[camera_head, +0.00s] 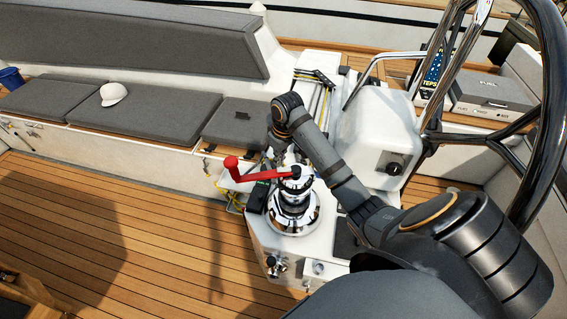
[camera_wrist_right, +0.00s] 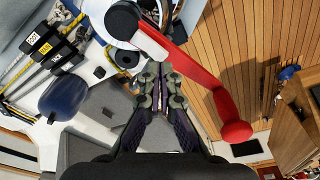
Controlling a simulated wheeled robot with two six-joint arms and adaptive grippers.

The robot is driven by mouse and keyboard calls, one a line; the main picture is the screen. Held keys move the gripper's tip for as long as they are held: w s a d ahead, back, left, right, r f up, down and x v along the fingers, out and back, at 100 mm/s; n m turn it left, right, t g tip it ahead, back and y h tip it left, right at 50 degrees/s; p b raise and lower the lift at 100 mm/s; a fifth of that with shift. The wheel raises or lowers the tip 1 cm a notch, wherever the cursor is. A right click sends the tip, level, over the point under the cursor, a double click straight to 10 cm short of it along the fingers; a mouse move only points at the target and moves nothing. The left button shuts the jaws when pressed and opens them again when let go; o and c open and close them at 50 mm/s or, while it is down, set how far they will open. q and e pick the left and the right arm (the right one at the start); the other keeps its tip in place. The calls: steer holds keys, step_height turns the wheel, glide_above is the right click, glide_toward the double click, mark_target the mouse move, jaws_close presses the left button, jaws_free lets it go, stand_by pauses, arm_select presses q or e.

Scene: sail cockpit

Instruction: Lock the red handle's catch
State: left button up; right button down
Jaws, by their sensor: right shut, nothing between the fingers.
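The red handle (camera_head: 250,174) sits on top of the chrome winch (camera_head: 291,208), its arm reaching left to an upright red knob. In the right wrist view the handle (camera_wrist_right: 185,68) runs diagonally from a round black hub (camera_wrist_right: 122,21) to its red knob at the right. The catch itself cannot be made out clearly. My right gripper (camera_wrist_right: 161,76) is shut and empty, its fingertips pointing toward the winch area beside the handle's arm. I cannot tell whether they touch it. In the head view my right forearm and wrist hide most of this gripper. My left gripper is out of view.
Coloured ropes and rope clutches (camera_wrist_right: 50,42) lie beside the winch, with a dark blue rounded thing (camera_wrist_right: 68,98). A white pedestal (camera_head: 376,125) and steering wheel (camera_head: 545,120) stand right. A white cap (camera_head: 113,94) lies on the bench cushion.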

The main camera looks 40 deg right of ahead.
mark_target(280, 169)
steer(key=shift+f+b, duration=0.3)
steer(key=shift+f, duration=0.95)
stand_by(1.0)
step_height(280, 169, up, 5)
steer(key=p, duration=0.6)
steer(key=shift+r, duration=1.05)
steer(key=shift+f, duration=0.1)
